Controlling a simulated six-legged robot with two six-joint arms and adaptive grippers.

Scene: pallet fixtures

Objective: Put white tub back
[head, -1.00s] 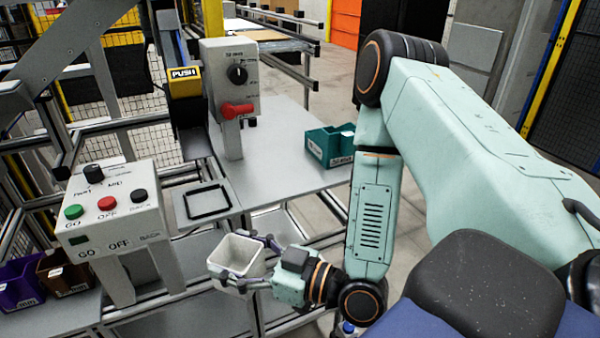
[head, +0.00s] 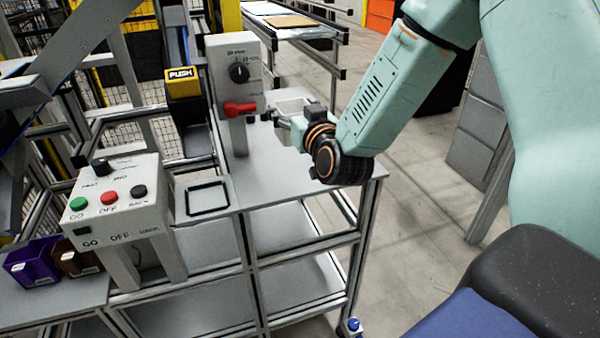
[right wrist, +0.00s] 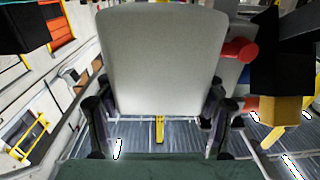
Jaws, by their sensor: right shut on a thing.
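The white tub (head: 291,104) is in my right gripper (head: 277,117), held above the grey table beside the grey control post. In the right wrist view the tub (right wrist: 162,55) fills the upper middle, with the fingers of my right gripper (right wrist: 158,108) against its two sides. Its inside is mostly hidden. A black square frame (head: 207,198) lies empty on a grey plate at the table's near left. My left gripper is not in view.
The control post (head: 237,85) with a red handle (head: 240,108) stands just left of the tub. The tabletop (head: 285,180) in front of the post is clear.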

